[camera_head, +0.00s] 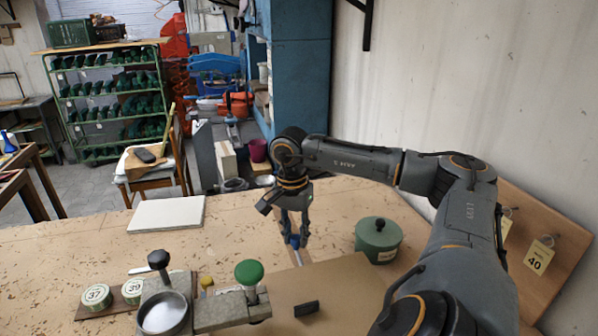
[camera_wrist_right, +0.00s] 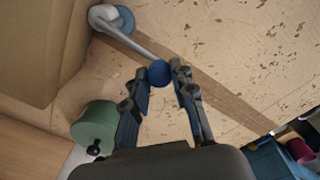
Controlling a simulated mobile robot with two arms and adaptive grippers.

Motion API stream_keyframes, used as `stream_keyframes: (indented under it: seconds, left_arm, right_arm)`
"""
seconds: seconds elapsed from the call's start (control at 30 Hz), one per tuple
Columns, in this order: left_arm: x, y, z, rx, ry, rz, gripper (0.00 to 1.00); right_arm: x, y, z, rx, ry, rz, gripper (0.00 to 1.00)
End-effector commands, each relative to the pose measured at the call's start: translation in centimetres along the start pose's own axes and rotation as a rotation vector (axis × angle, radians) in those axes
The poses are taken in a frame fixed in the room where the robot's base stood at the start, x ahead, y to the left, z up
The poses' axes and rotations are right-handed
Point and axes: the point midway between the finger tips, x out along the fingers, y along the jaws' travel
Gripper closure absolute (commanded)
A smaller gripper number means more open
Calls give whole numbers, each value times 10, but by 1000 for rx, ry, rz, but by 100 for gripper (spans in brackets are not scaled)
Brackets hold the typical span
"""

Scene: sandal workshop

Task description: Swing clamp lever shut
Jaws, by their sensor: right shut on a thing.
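The clamp lever (camera_wrist_right: 138,45) is a thin grey bar with a blue ball knob (camera_wrist_right: 159,73) at its free end. In the right wrist view it runs up and left to a round white and blue pivot (camera_wrist_right: 110,18). My right gripper (camera_wrist_right: 162,72) has its fingertips around the ball and is shut on it. In the head view my right gripper (camera_head: 294,241) points down at the bench, with the lever's blue and grey parts (camera_head: 297,255) just below it. The lever's lower end is hidden there behind a brown panel (camera_head: 345,285). My left gripper is not in view.
A green lidded pot (camera_head: 378,242) stands right of the gripper. A green-knobbed fixture (camera_head: 230,310), a black-knobbed round cup (camera_head: 163,316) and numbered tins (camera_head: 97,296) are at the front left. A white slab (camera_head: 166,213) lies at the back left. A small black block (camera_head: 306,309) lies in front.

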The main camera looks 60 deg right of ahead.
Motion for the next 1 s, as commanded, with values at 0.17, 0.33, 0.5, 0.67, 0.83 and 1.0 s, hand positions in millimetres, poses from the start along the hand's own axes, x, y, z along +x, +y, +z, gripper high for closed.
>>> stream_keyframes:
  seconds: [0.17,0.33,0.5,0.67,0.83,1.0]
  left_arm:
    - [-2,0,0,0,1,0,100]
    - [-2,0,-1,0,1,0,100]
    - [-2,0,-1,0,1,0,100]
    - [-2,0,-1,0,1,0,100]
    - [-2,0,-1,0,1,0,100]
    - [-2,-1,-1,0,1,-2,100]
  right_arm:
    - [-2,-4,2,-44,4,-6,100]
    - [-2,-5,2,-62,5,-6,100]
    - [-2,-5,2,-65,6,-6,100]
    - [-2,-5,2,-65,6,-6,100]
    - [-2,-5,3,-64,6,-5,65]
    - [-1,-4,3,-64,5,-3,65]
